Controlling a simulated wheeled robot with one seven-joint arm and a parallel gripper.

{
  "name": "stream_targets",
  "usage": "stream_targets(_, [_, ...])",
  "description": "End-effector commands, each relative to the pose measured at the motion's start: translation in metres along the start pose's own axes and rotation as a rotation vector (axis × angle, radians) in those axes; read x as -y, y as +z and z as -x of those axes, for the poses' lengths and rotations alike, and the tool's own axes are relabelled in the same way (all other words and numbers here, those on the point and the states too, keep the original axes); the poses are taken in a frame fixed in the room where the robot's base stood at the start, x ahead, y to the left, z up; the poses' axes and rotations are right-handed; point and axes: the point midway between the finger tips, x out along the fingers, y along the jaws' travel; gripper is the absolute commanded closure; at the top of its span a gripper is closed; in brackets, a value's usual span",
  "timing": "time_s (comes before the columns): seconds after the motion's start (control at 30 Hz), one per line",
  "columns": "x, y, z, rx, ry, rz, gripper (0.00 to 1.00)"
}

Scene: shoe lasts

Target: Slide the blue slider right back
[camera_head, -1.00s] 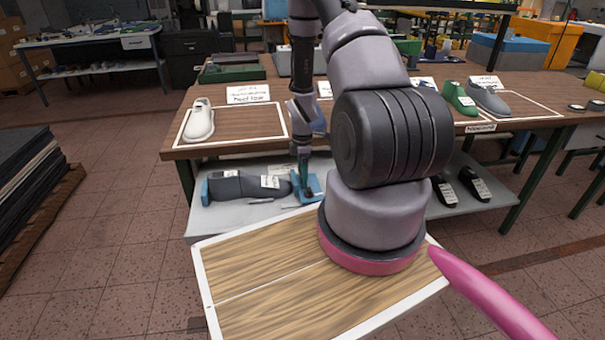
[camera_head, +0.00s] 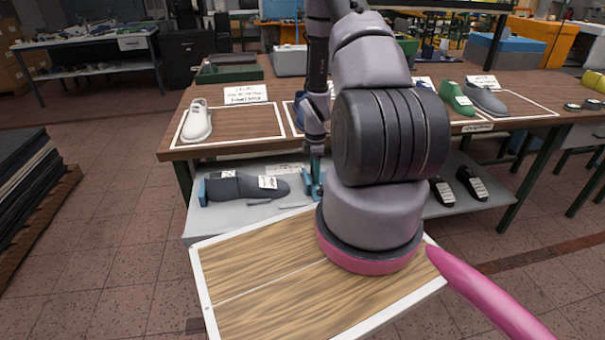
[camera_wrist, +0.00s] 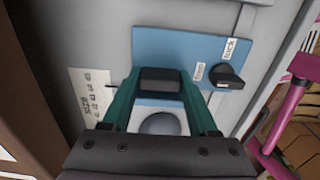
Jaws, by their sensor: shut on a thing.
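The blue slider (camera_head: 317,186) is on the grey lower shelf, to the right of a dark grey shoe last (camera_head: 245,187) lying on its side. A gap shows between them. In the wrist view, the slider's blue plate (camera_wrist: 185,50) carries a black knob (camera_wrist: 228,77) and small white labels. My gripper (camera_head: 316,162) reaches down to the slider. Its green fingers (camera_wrist: 160,92) are shut on a dark block of the slider. A rounded grey shape (camera_wrist: 160,124) shows between the fingers; I cannot tell what it is. The fingertips' contact is partly hidden.
A blue end piece (camera_head: 202,190) stands at the last's left end. The wooden tabletop (camera_head: 245,145) overhangs the shelf. Two black soles (camera_head: 470,183) lie on the shelf at right. A white-edged wooden board (camera_head: 265,280) is in front. A white scale label (camera_wrist: 92,92) lies left of the slider.

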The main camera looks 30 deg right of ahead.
Motion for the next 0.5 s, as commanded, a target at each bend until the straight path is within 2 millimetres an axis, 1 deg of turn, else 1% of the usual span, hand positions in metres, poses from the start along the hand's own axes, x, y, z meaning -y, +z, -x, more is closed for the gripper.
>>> stream_targets(0.03, [-0.001, 0.012, 0.0, 0.0, 0.002, -0.007, 1.0])
stream_targets(0.1, [-0.001, 0.023, 0.0, 0.0, 0.002, -0.005, 1.0])
stream_targets(0.2, [-0.001, 0.033, 0.001, 0.0, 0.002, -0.003, 1.0])
stream_targets(0.5, [-0.001, 0.037, 0.001, 0.002, 0.002, -0.002, 1.0])
